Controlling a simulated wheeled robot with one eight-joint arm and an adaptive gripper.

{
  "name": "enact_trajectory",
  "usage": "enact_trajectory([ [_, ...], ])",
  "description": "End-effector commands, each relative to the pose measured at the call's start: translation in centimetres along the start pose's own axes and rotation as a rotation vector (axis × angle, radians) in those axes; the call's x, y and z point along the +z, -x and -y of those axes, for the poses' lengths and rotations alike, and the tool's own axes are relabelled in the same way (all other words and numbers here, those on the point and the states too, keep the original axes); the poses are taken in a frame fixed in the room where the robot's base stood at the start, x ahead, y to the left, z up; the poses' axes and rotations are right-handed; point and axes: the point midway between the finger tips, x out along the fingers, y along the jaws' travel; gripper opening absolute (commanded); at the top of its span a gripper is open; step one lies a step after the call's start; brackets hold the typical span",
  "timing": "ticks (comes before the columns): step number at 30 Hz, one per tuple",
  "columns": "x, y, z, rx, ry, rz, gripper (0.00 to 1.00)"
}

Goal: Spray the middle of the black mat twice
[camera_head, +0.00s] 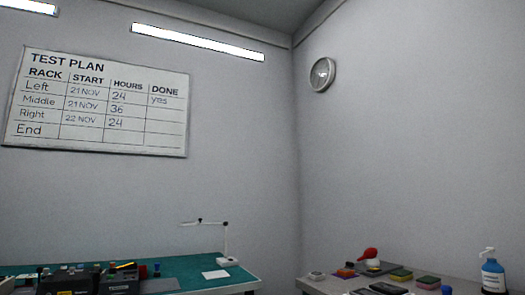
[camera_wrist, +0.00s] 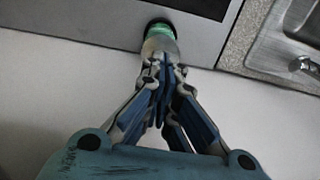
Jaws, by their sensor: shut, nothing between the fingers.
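A blue bottle with a white head and a pale label (camera_head: 493,276) stands upright at the right end of the right-hand bench in the head view. A red-topped object (camera_head: 369,254) stands farther back on that bench; I cannot tell whether it is a sprayer. Flat dark pieces lie near it, one at the back (camera_head: 380,268) and one nearer the front; I cannot tell whether either is the black mat. In the wrist view my gripper (camera_wrist: 164,62) is shut and empty. Its fingertips point at a small pale-green round object with a dark rim (camera_wrist: 160,35).
The right-hand bench (camera_head: 318,287) also carries sponges (camera_head: 400,275) and small items. A green-topped bench (camera_head: 190,268) at left holds dark equipment (camera_head: 120,280) and a lamp (camera_head: 226,245).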

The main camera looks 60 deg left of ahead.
Motion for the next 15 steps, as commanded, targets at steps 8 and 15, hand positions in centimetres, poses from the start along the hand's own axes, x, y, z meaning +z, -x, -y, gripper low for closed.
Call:
enact_trajectory([
  [8, 0.0, 0.0, 0.0, 0.000, 0.000, 0.000, 0.00],
  [15, 0.0, 1.2, 0.0, 0.000, 0.000, 0.000, 0.00],
])
